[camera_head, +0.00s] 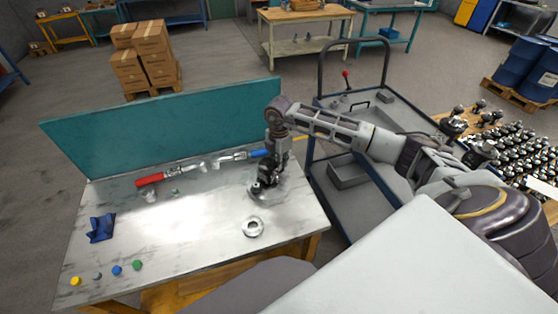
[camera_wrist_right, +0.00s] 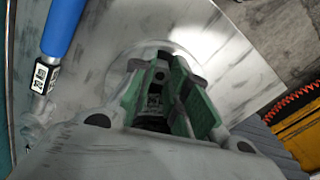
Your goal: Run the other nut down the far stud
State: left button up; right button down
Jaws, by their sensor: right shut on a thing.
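The dark hydraulic motor stands on the metal bench, with its round grey base (camera_head: 243,199) showing at its foot. My right gripper (camera_head: 268,173) points down at the motor and covers much of it. In the right wrist view, the green-padded fingers of this gripper (camera_wrist_right: 163,85) are close around a small dark thing, taken to be the nut. The nut and the far stud cannot be made out clearly. My left gripper is not in view.
A silver ring (camera_head: 253,227) lies in front of the motor. Red-handled (camera_head: 150,179) and blue-handled (camera_head: 258,153) tools lie along the teal back panel (camera_head: 160,135). A blue part (camera_head: 102,228) and small coloured pieces sit at left. A cart (camera_head: 376,190) stands close right. The bench centre is clear.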

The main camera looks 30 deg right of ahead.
jog(key=shift+m+p, duration=0.5)
jog(key=shift+m, duration=1.1)
jog(key=c, duration=1.6)
grip_release()
jog(key=shift+o, duration=0.2)
jog(key=shift+f, duration=0.1)
jog(key=shift+s+a, duration=0.1)
jog(key=shift+a, duration=0.1)
jog(key=shift+n, duration=0.3)
